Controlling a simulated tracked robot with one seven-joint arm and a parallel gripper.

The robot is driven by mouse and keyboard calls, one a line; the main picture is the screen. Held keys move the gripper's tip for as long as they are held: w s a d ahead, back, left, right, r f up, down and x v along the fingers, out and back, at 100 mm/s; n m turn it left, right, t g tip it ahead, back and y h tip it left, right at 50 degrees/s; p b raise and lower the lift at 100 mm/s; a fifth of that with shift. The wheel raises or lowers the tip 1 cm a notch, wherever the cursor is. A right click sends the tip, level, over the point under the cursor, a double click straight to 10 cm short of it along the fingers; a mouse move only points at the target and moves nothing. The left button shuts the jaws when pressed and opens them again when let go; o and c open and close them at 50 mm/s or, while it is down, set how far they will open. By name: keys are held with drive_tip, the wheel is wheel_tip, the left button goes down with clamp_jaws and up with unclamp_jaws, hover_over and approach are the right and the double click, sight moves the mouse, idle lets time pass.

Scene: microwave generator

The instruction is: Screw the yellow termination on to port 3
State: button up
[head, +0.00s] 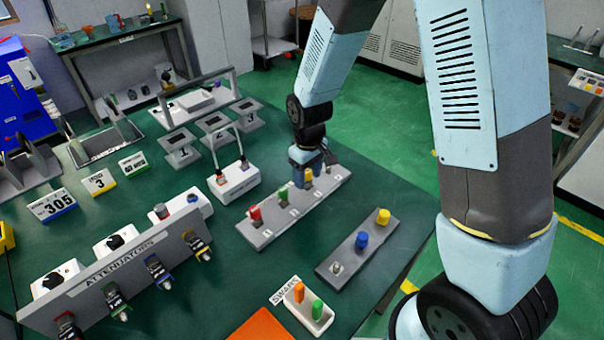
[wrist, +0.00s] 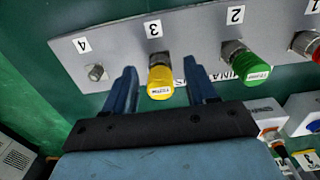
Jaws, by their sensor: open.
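A yellow termination (wrist: 160,82) sits on port 3 of the grey port rail (wrist: 190,40), under the label 3 in the wrist view. How far it is threaded on cannot be told. My gripper (wrist: 162,76) is open, with one blue finger on each side of the yellow termination and a visible gap to each. In the head view my gripper (head: 309,161) is over the far part of the rail (head: 272,229), and the yellow termination (head: 308,175) shows just below it.
A green termination (wrist: 249,68) is on port 2 and a red one (wrist: 307,44) on port 1. Port 4 (wrist: 96,72) is a bare connector. A second grey rail (head: 346,259) holds a blue cap (head: 361,240) and another yellow cap (head: 383,217). A white cabled box (head: 236,180) stands left of the port rail.

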wheel_tip(320, 180, up, 14)
drive_tip(key=shift+f, duration=0.15)
idle(0.5)
drive_tip(key=s+d+r+m+t, duration=0.3)
drive_tip(key=s+d+r+m, duration=0.1)
drive_tip(key=d+r, duration=0.95)
drive_tip(key=s+d+r+m+t, duration=0.1)
drive_tip(key=s+d+r+m, duration=0.1)
drive_tip(key=s+d, duration=0.4)
drive_tip(key=s+d+r+m+t, duration=0.1)
drive_tip(key=s+d+r+m, duration=0.2)
drive_tip(key=s+d, duration=0.2)
drive_tip(key=shift+s+d+r+m+t, duration=0.15)
drive_tip(key=shift+s+d+m+t, duration=0.2)
drive_tip(key=shift+s, duration=0.5)
